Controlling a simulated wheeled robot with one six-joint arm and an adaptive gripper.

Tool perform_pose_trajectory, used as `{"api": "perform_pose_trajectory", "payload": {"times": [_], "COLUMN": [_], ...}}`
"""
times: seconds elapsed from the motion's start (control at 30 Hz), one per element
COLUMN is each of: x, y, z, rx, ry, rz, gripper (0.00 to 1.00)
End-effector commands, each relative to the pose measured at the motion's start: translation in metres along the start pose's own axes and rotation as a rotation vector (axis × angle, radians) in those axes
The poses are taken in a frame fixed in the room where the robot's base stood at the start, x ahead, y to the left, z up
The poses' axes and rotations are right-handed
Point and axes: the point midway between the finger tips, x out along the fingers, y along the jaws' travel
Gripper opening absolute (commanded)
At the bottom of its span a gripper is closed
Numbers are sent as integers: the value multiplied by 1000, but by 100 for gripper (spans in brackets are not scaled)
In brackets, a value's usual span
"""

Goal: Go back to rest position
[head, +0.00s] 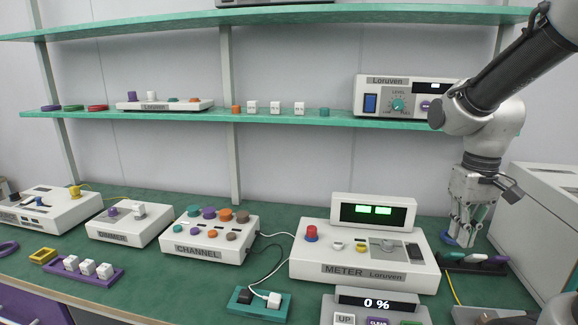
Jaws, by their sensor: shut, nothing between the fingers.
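My gripper (464,238) hangs pointing down at the right of the bench, in the head view. Its fingers are shut with nothing held between them. It is to the right of the meter box (370,257), above the back end of a dark rack (472,263). A blue ring-like piece (450,239) shows close beside the fingertips; I cannot tell whether they touch. My arm comes in from the upper right.
A large pale cabinet (545,215) stands close to the right of my gripper. The green shelf (300,117) carries a Loruven level box (400,97) left of my arm. A channel box (210,238) and a purple tray (85,272) stand further left. A yellow cable (452,288) runs near the rack.

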Motion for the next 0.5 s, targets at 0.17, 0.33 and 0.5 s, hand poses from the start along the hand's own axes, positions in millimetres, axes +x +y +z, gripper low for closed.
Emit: {"api": "perform_pose_trajectory", "payload": {"times": [0.17,0.33,0.5], "x": [-30,-51,-69], "y": [0,0,0], "z": [44,74,86], "rx": [39,49,52], "ry": [113,236,340], "rz": [2,4,7], "gripper": [0,0,0]}}
